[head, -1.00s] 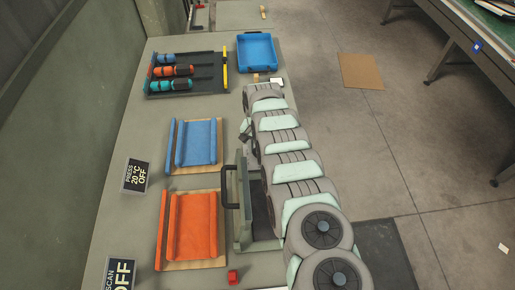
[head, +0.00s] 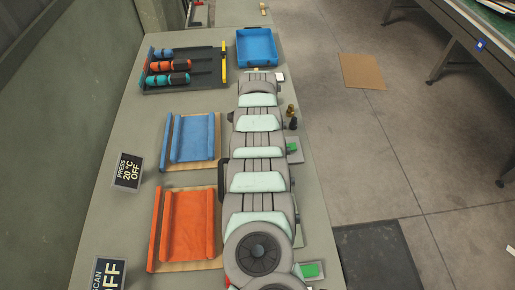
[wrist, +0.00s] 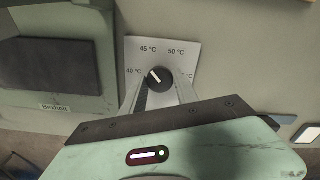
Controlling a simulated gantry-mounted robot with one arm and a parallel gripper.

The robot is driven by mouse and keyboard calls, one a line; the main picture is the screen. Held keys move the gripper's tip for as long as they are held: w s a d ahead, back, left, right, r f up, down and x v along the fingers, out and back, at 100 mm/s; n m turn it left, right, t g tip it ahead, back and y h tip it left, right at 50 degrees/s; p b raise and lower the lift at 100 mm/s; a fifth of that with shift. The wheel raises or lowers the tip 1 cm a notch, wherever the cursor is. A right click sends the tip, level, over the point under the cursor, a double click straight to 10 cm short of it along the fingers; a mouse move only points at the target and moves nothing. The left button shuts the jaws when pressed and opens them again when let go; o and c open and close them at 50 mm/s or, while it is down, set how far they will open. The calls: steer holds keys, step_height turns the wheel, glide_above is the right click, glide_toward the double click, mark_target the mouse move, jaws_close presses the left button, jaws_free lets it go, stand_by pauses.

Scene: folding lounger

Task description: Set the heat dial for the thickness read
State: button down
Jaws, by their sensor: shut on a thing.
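The heat dial (wrist: 160,78) is a small dark knob with a white pointer mark, on a pale scale plate (wrist: 185,50) in the wrist view. The scale reads 40 °C at left, 45 °C at upper left and 50 °C at upper right; a further label at right is partly hidden. The pointer slants up and left, roughly between the 40 and 45 °C marks. My gripper (wrist: 159,82) is shut on the dial, a finger on either side. In the head view my arm hides the dial and gripper. A press sign (head: 128,172) reads 20 °C OFF.
A green press body marked Bexholt (wrist: 60,105) stands left of the dial. On the bench are a blue cradle (head: 192,138), an orange cradle (head: 184,226), a dark rack of coloured rolls (head: 205,83) and a blue tray (head: 271,48). A scan sign (head: 109,274) reads OFF.

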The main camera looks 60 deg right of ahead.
steer(key=shift+f+m+b, duration=0.1)
steer(key=shift+m+b, duration=0.75)
steer(key=shift+m, duration=0.15)
steer(key=c, duration=0.9)
jaws_free()
step_height(320, 180, up, 11)
steer(key=shift+f, duration=0.1)
steer(key=shift+p, duration=0.3)
